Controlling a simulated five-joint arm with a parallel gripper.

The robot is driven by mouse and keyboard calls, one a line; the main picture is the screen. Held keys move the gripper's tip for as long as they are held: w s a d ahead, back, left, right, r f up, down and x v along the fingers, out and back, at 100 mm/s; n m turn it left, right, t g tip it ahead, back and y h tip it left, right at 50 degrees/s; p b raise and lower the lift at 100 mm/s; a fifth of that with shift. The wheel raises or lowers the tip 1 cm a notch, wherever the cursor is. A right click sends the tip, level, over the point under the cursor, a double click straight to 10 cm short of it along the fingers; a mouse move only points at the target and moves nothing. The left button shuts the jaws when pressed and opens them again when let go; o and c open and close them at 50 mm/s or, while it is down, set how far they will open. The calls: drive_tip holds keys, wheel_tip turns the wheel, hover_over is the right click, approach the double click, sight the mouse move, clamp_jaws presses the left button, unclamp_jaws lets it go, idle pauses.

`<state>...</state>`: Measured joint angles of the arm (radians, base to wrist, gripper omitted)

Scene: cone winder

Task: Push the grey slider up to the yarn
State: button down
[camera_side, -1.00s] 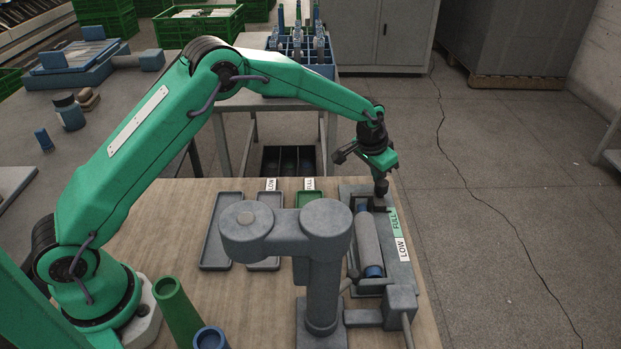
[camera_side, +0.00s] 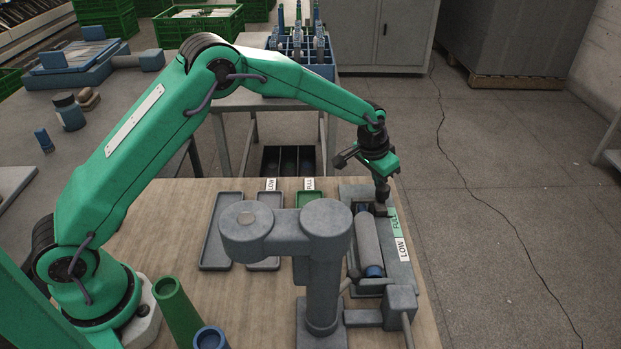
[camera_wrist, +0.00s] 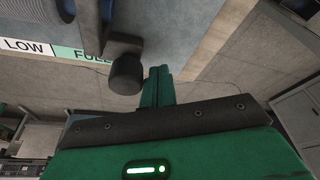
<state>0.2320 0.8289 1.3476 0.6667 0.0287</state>
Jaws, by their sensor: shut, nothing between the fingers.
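The yarn is a grey cylinder (camera_side: 368,238) lying in the winder on the right of the table; its end also shows at the top left of the wrist view (camera_wrist: 28,10). The grey slider (camera_side: 380,210) is at the far end of the yarn, beside the green FULL label (camera_side: 394,222). In the wrist view the slider's dark round knob (camera_wrist: 126,74) hangs just beyond that label. My gripper (camera_side: 383,197) is shut and empty, pointing down at the slider. Its green fingers (camera_wrist: 158,84) are right beside the knob; contact cannot be told.
The white LOW label (camera_side: 403,250) is nearer the camera along the winder. A grey post with a wide head (camera_side: 285,232) stands left of the winder and hides part of the table. Shallow trays (camera_side: 222,235) lie left of it. A green cone (camera_side: 178,310) stands in front.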

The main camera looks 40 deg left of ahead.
drive_tip(key=shift+s+d, duration=0.45)
idle(0.5)
drive_tip(key=shift+s+d, duration=0.45)
idle(0.4)
drive_tip(key=shift+w+a, duration=0.1)
drive_tip(key=shift+w+a, duration=0.3)
idle(0.5)
drive_tip(key=shift+r, duration=0.1)
wheel_tip(320, 180, up, 8)
idle(1.2)
